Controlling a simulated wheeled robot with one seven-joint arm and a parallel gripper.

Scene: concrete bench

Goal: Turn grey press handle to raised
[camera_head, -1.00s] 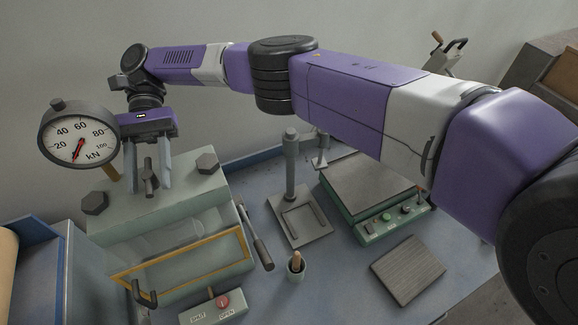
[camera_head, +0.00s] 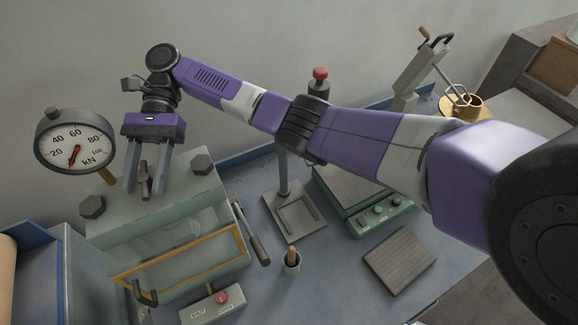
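The press is a pale green-grey box (camera_head: 190,205) at the left, with a round kN gauge (camera_head: 75,140) at its back left. A dark grey bar handle (camera_head: 252,240) slants down along its right side. A small grey T-shaped piece (camera_head: 145,181) stands on its top between two hex bolts. My gripper (camera_head: 146,190) points down over the press top. Its two fingers are apart, one on each side of the T-shaped piece, with gaps visible. Whether either finger touches it I cannot tell. The gripper is clear of the side handle.

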